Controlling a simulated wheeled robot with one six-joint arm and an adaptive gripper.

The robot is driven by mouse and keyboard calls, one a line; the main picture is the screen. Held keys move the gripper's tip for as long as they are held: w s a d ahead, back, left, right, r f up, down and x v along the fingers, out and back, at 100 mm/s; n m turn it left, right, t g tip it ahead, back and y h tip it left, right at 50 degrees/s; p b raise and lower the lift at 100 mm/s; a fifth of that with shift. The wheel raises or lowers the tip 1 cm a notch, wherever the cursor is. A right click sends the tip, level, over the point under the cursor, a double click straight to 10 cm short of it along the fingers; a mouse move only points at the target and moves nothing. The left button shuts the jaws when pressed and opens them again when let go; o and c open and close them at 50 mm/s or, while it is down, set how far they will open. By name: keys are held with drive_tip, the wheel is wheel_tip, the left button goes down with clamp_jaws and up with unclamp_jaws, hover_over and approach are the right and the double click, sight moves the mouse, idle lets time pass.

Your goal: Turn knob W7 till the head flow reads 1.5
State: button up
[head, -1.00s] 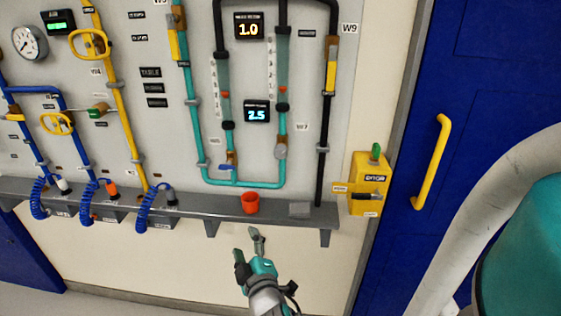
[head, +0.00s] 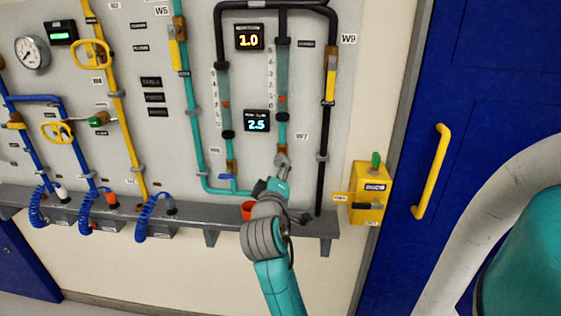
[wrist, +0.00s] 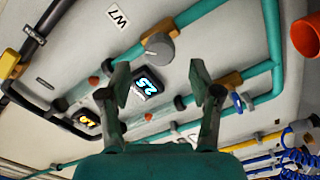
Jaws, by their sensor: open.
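Knob W7 is a round grey knob on the teal pipe. It shows in the wrist view (wrist: 160,48), beside the W7 label (wrist: 117,15), ahead of my fingertips and not between them. In the head view my gripper covers most of it. My gripper (head: 274,174) is open and empty close in front of the panel; both fingers also show in the wrist view (wrist: 160,82). Above the knob a display with blue digits (head: 257,121) reads 2.5. A higher display with orange digits (head: 249,38) reads 1.0. Their captions are too small to read.
A grey shelf (head: 196,208) runs under the panel. A red cup (head: 247,209) stands on it, partly behind my arm. A blue-handled valve (head: 227,177) sits left of the knob and a black pipe (head: 322,180) right. A yellow box (head: 369,192) is further right.

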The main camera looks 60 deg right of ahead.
drive_tip(key=x, duration=0.7)
drive_tip(key=shift+a, duration=0.1)
drive_tip(key=c, duration=1.1)
